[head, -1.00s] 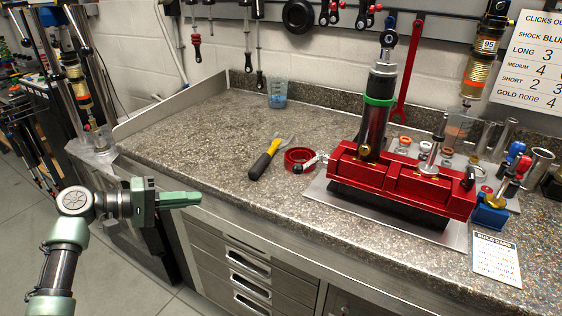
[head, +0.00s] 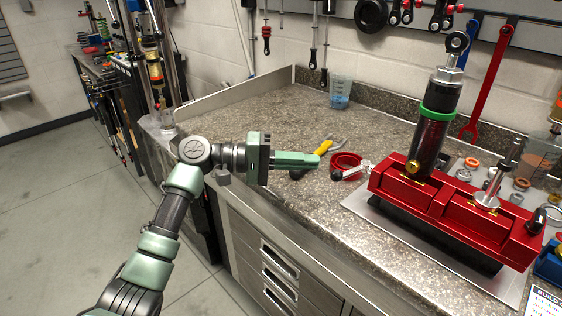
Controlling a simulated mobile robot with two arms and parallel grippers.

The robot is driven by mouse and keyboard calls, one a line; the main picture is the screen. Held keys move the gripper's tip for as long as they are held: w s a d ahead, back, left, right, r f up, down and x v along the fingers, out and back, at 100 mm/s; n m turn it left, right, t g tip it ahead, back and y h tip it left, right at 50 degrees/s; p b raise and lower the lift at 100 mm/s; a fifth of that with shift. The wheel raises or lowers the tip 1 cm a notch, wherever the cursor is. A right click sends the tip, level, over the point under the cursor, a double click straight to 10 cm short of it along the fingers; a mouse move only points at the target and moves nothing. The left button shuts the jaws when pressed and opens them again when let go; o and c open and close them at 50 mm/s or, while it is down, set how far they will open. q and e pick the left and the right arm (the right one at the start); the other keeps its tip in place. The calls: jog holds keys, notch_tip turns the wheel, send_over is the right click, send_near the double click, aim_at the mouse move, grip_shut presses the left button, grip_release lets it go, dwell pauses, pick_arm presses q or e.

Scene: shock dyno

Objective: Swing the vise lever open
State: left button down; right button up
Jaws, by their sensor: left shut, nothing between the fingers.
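The red vise (head: 440,213) stands on a metal plate on the counter at the right. A black shock body with a green ring (head: 438,112) stands upright in it. The vise lever (head: 352,170), a short silver bar with a dark knob, sticks out from the vise's left end, in front of a red ring. My left gripper (head: 317,160) is shut and empty. In the picture its tips are just left of the lever's knob, with a gap between; how far apart they are in depth I cannot tell. My right gripper is out of view.
Yellow-handled pliers (head: 325,146) lie behind my left gripper, partly hidden by it. The red ring (head: 346,160) lies by the lever. A measuring cup (head: 340,92) stands near the back wall. The counter's left part is bare.

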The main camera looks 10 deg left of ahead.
aim_at(336, 178)
pick_arm(q)
jog(key=s+d, duration=0.2)
jog(key=shift+s+d+f, duration=0.15)
jog(key=shift+d+f, duration=0.05)
jog(key=shift+d, duration=0.2)
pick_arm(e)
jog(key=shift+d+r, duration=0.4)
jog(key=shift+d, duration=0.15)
pick_arm(q)
jog(key=shift+s+d+f+p, duration=0.15)
jog(key=shift+s+d+p, duration=0.6)
jog(key=shift+s, duration=0.05)
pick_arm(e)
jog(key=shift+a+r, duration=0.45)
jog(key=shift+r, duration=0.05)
